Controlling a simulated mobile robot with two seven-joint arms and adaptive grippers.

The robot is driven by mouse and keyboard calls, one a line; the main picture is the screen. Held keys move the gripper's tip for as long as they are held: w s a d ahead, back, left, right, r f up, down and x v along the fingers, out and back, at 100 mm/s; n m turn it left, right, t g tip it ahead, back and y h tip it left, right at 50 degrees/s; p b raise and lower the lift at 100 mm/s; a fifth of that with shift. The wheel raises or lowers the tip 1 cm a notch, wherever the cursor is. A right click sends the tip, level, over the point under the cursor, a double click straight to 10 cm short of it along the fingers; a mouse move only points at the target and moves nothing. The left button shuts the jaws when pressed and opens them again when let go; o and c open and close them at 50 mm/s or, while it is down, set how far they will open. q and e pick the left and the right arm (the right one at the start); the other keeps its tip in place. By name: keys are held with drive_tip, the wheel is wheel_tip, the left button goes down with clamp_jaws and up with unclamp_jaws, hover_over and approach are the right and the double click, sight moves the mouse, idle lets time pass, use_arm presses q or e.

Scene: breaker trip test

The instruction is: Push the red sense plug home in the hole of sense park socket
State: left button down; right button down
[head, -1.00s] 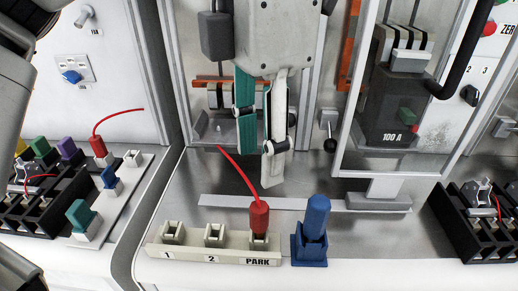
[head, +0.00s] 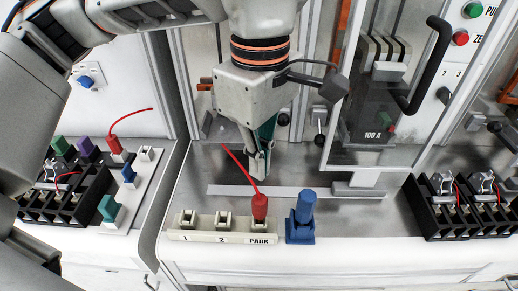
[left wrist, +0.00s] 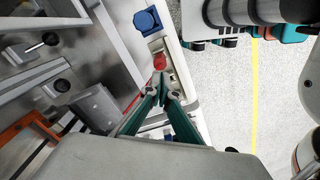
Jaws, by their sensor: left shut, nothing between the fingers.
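The red sense plug (head: 260,208) stands upright in the PARK socket (head: 260,226) at the right end of a pale socket strip, with its red lead rising up and left. I cannot tell how deep it sits. My left gripper (head: 258,174) is shut and empty, pointing down above and slightly behind the plug, apart from it. In the left wrist view the shut fingertips (left wrist: 163,88) lie just below the red plug (left wrist: 159,62).
A blue plug (head: 306,207) in a blue holder stands close to the right of the red plug. Sockets 1 (head: 187,218) and 2 (head: 224,219) are empty. A glazed breaker cabinet (head: 385,90) stands behind. A black terminal block (head: 440,225) is at right.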

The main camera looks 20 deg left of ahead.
sight(259, 200)
use_arm(q)
drive_tip(key=shift+f+b, duration=1.7)
drive_tip(key=shift+f, duration=1.35)
drive_tip(key=shift+f, duration=0.1)
drive_tip(key=shift+f+b, duration=0.4)
drive_tip(key=shift+b, duration=0.15)
drive_tip(key=shift+s, duration=0.1)
